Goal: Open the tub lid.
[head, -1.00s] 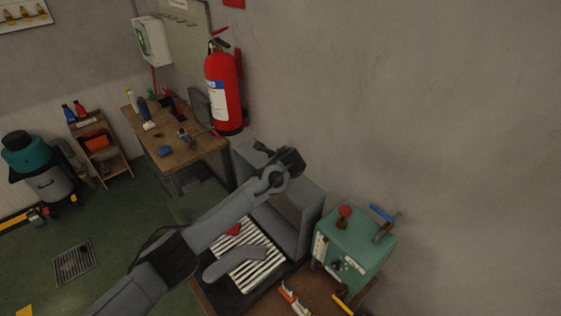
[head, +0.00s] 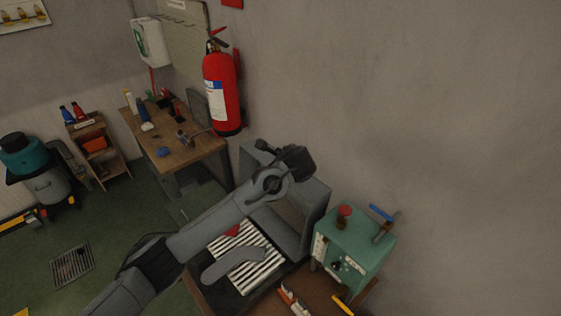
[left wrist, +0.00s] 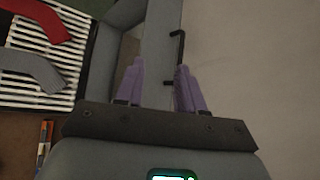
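A grey panel that looks like the tub lid (head: 310,212) stands raised behind a slatted grid in the head view. The tub's dark rim (head: 213,292) shows around the grid. In the left wrist view the lid (left wrist: 102,55) is seen close, with a thin black handle (left wrist: 179,42) at its right edge. My left gripper (head: 297,160) is at the lid's top edge in the head view. In the left wrist view its purple fingers (left wrist: 160,85) are apart on either side of the lid's edge; contact is unclear. My right gripper is out of view.
A grey sock-shaped piece (head: 235,264) and a red one (head: 233,230) lie on the slatted grid (head: 262,277). A green box with valves (head: 355,245) stands right of the tub. A wall with a fire extinguisher (head: 222,95) is behind. A wooden workbench (head: 178,150) is behind left.

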